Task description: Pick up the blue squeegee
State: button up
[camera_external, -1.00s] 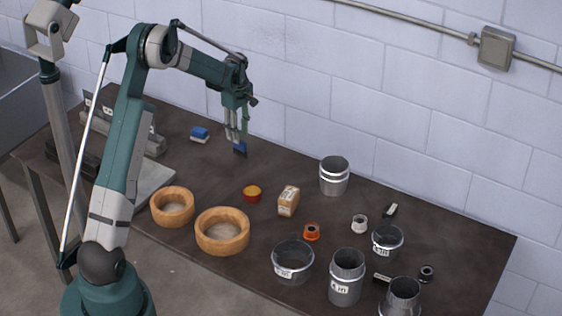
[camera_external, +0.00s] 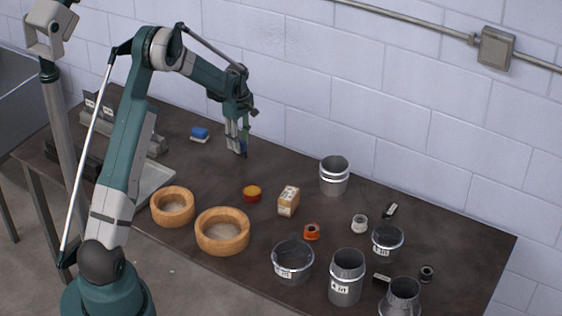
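The blue squeegee (camera_external: 243,146) is at the far side of the table, by the fingertips of my gripper (camera_external: 237,149). Only a narrow dark blue part of it shows; my fingers hide the rest. The fingers point down and reach close to the table top. I cannot tell whether they are closed on the squeegee or only around or beside it. A blue and white block-like item (camera_external: 200,134) lies apart, to the left of my gripper.
Several metal duct pieces (camera_external: 346,290) stand at the right. The wall (camera_external: 330,110) is close behind.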

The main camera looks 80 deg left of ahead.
grip_shut()
jog(key=shift+r, duration=0.15)
jog(key=shift+r, duration=4.9)
